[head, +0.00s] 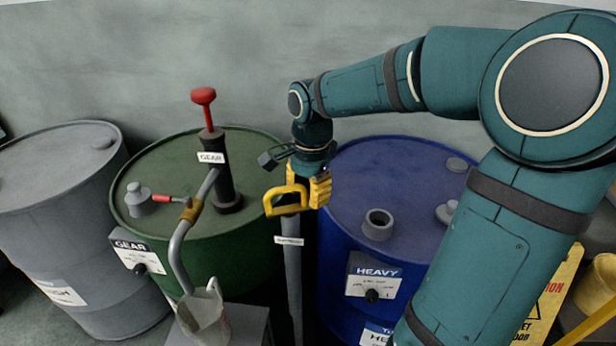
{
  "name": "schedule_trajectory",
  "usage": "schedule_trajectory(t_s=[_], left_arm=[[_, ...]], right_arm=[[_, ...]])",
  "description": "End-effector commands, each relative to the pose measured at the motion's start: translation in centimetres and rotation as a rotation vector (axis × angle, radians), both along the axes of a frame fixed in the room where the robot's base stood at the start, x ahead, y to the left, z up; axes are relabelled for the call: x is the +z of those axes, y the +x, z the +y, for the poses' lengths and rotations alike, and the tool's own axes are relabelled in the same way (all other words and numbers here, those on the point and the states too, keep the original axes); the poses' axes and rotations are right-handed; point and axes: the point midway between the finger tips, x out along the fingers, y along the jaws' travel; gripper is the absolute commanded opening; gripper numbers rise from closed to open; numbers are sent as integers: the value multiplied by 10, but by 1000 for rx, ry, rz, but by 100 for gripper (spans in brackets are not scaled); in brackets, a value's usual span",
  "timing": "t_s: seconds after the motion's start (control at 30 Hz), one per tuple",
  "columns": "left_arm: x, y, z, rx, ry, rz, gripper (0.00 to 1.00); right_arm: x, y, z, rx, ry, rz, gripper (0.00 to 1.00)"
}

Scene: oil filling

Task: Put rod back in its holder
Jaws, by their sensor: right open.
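The rod (292,265) is a long grey shaft with a small white label and a yellow handle (285,201). It stands about upright between the green and blue drums, and its lower end is cut off by the bottom of the picture. My right gripper (294,166) is open, pointing down just above and around the top of the yellow handle. Whether its fingers touch the handle is hard to tell. I cannot make out a separate holder for the rod. My left gripper is not in view.
A green drum (165,170) bears a pump with a red knob (203,96) and a bent spout over a grey jug (203,318). A blue drum (345,170) with an open filler neck (378,224) stands right, a grey drum (50,165) left. A yellow floor sign (548,300) stands far right.

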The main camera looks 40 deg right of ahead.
Motion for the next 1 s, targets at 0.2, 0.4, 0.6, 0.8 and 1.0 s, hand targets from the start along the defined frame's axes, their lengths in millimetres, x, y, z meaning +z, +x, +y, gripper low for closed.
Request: schedule_trajectory(t_s=[0.2,0.4,0.6,0.8,1.0], left_arm=[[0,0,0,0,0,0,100],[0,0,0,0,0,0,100],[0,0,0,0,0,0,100],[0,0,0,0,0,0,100],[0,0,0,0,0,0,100]], right_arm=[[33,0,-2,0,-3,-8,39],[74,-1,-4,0,-2,-8,39],[105,-2,-6,1,0,-5,39],[116,-3,-6,0,0,-2,39],[117,-3,-6,0,0,-3,39]])
